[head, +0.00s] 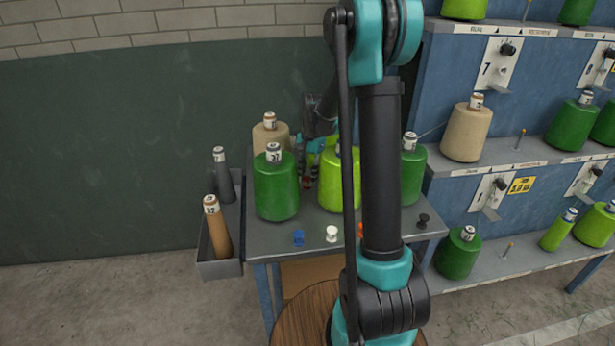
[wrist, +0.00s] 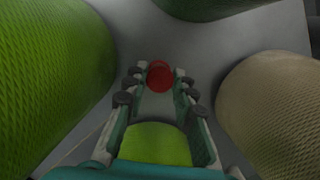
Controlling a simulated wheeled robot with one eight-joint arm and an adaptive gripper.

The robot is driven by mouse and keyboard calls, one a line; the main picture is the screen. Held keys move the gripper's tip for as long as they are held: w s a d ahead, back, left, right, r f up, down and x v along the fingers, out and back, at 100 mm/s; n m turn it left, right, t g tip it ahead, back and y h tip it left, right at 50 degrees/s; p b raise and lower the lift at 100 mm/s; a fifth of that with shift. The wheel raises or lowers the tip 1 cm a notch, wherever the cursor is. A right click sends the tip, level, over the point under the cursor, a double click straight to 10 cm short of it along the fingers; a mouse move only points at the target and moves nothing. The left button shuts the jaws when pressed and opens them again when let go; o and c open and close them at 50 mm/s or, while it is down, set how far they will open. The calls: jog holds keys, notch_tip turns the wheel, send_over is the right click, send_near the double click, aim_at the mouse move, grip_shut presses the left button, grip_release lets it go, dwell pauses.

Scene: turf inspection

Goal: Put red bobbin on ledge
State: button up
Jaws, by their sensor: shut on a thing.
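The red bobbin (wrist: 159,75) is between the fingertips of my gripper (wrist: 158,80) in the wrist view, with its round red end showing. My gripper is shut on it. In the head view my gripper (head: 308,170) is low behind the front row of cones on the grey table (head: 290,232), and a small bit of the red bobbin (head: 308,182) shows there. I cannot tell whether the bobbin touches the table. Grey ledges (head: 520,262) run along the blue rack at the right; I cannot tell which ledge is meant.
Dark green (head: 277,188), lime (head: 340,182) and tan (head: 268,137) cones crowd around my gripper. Blue (head: 298,238), white (head: 331,233), orange (head: 361,230) and black (head: 422,220) bobbins stand along the table front. A side tray (head: 221,269) holds two slim tubes.

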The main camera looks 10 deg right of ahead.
jog(key=o, duration=0.6)
jog(key=shift+f, duration=0.15)
jog(key=o, duration=0.4)
